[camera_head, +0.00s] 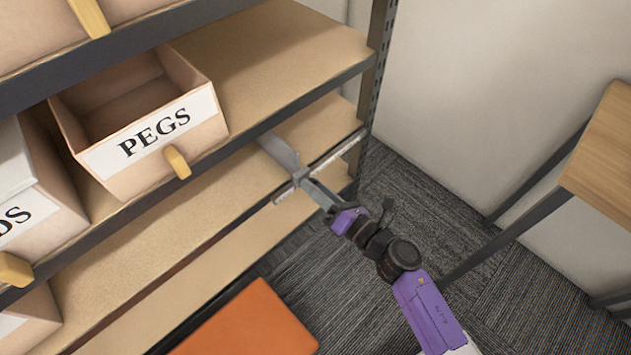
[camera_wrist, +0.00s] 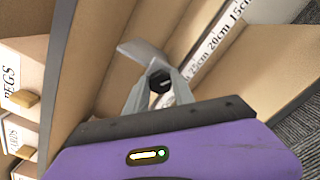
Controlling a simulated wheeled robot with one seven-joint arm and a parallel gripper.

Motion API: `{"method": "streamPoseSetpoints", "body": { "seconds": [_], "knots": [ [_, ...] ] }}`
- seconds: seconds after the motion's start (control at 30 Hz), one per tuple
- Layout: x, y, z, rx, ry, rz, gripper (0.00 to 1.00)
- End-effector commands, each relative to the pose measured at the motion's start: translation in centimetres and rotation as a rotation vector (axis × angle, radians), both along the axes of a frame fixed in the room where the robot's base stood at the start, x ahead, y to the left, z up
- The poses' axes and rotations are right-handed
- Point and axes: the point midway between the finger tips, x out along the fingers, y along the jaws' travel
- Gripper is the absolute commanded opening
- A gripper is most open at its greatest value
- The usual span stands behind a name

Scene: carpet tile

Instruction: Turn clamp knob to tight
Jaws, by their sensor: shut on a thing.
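The clamp knob (camera_wrist: 161,82) is small, black and faceted. In the wrist view it sits between the two grey fingertips of my gripper (camera_wrist: 158,86), which is shut on it. In the head view my gripper (camera_head: 301,178) reaches the shelf's front edge and hides the knob. A grey metal plate (camera_head: 278,150) stands behind the fingertips on the shelf; it also shows in the wrist view (camera_wrist: 142,51). A white ruler strip (camera_wrist: 215,42) with centimetre marks runs along the edge beside the knob. I cannot read a tight mark on the knob.
An open bin marked PEGS (camera_head: 150,137) stands on the shelf (camera_head: 265,60) above, its wooden handle jutting forward. An orange box (camera_head: 245,325) is below. A wooden table (camera_head: 608,145) stands at the right. Grey carpet (camera_head: 420,200) lies clear between shelving and table.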

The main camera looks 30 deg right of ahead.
Motion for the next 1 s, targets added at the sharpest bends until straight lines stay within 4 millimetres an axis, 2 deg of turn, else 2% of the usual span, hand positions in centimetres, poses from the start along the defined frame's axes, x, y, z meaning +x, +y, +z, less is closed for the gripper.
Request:
{"method": "streamPoseSetpoints", "body": {
  "seconds": [0.6, 1.0],
  "knots": [
    [-0.02, -0.12, 0.09, 0.554, 0.150, -0.001, 0.00],
    [-0.05, -0.09, -0.18, 0.785, 0.212, -0.001, 0.00]
  ]
}}
